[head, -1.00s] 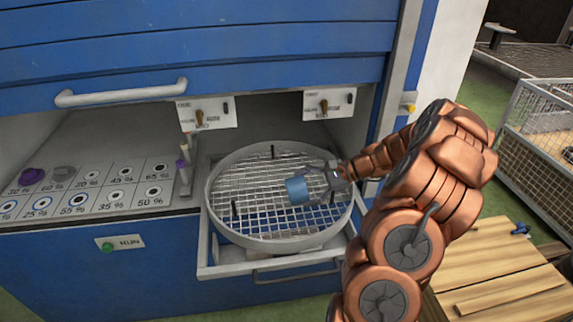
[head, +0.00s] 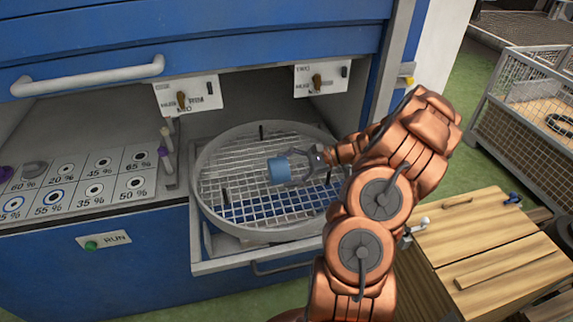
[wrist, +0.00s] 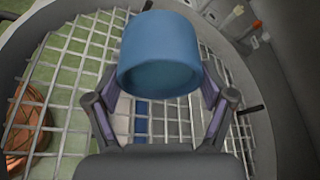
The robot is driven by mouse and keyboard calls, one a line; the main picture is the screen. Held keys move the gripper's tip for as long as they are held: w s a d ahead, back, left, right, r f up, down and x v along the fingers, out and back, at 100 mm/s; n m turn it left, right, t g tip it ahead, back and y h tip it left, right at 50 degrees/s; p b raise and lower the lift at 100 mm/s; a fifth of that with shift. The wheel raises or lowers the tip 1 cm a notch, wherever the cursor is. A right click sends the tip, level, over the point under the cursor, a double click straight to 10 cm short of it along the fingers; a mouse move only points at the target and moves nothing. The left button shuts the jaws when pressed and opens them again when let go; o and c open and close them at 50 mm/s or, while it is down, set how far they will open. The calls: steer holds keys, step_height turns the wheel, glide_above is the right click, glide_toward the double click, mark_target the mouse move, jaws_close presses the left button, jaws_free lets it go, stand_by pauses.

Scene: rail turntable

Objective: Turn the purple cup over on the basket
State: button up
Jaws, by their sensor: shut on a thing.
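The purple cup (head: 5,173) is cut off by the left edge of the head view, on the panel of percent-marked spots; only a small part shows. The basket (head: 205,205) is a round grey-rimmed wire mesh in an open drawer. My gripper (head: 314,158) is above the mesh, shut on a blue cup (head: 279,170). The cup lies sideways in the head view. In the wrist view the blue cup (wrist: 160,50) is between the fingers, a darker round end towards the camera; whether it touches the mesh I cannot tell.
Thin purple and pale pegs (head: 166,150) stand left of the basket. A wooden crate (head: 490,240) is at right, and a wire cage (head: 530,110) lies beyond.

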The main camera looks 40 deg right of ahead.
mark_target(287, 194)
steer(key=shift+f+b, duration=1.4)
steer(key=shift+f, duration=1.55)
steer(key=shift+f+b, duration=0.35)
steer(key=shift+f, duration=0.2)
steer(key=o, duration=1.1)
steer(key=v, duration=1.2)
